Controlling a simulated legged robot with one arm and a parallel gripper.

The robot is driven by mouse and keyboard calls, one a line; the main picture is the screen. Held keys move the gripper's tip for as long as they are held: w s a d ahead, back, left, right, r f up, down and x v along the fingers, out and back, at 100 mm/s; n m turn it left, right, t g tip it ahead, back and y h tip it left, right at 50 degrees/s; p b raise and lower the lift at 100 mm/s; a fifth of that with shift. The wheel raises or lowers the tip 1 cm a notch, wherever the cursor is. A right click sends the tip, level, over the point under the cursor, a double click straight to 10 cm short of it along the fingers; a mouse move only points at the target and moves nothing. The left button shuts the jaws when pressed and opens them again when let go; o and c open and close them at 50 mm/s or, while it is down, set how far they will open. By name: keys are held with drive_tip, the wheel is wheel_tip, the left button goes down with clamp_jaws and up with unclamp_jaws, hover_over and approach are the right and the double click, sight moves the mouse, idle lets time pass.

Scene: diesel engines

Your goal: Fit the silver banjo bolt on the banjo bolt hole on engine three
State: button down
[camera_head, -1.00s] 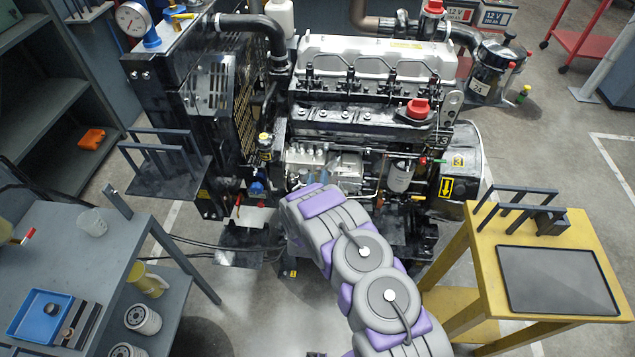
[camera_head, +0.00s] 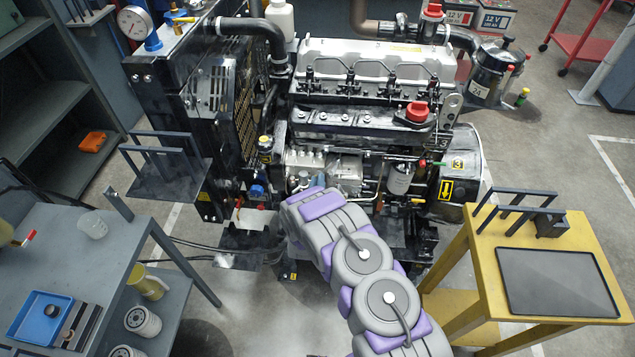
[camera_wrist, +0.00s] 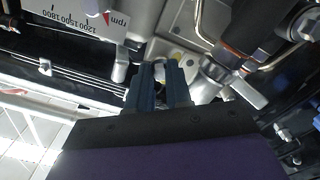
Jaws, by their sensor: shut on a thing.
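Engine three (camera_head: 375,55), with a yellow "3" label on its right end, stands in the middle of the head view. My arm reaches up to the engine's near side, by the silver fuel pump area (camera_head: 322,160). In the wrist view, the two dark blue fingers of my gripper (camera_wrist: 162,76) are close together and shut on a small silver piece, the banjo bolt (camera_wrist: 158,67), of which little shows. The fingertips are close to the engine's metal parts. I cannot tell whether the bolt touches the engine. The banjo bolt hole cannot be made out.
Metal pipes (camera_wrist: 238,62) and a silver fitting (camera_wrist: 248,92) lie right of the fingers. An rpm scale plate (camera_wrist: 85,22) is at upper left. A yellow table (camera_head: 600,235) stands right, a grey workbench (camera_head: 50,235) left. Hoses lie on the floor.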

drive_tip(key=m+p, duration=0.3)
drive_tip(key=shift+r+p, duration=0.1)
drive_tip(key=shift+p, duration=0.2)
drive_tip(key=c, duration=1.5)
unclamp_jaws()
drive_tip(key=shift+m, duration=0.5)
drive_tip(key=o, duration=0.3)
drive_tip(key=shift+w+a+f, duration=0.1)
drive_tip(key=shift+w+f, duration=0.05)
drive_tip(key=shift+f, duration=0.15)
drive_tip(key=shift+o, duration=1.2)
drive_tip(key=shift+r, duration=0.15)
drive_tip(key=shift+a, duration=0.1)
drive_tip(key=shift+c, duration=0.4)
drive_tip(key=s+p, duration=0.5)
drive_tip(key=s, duration=0.2)
drive_tip(key=shift+p, duration=0.3)
drive_tip(key=shift+s, duration=0.1)
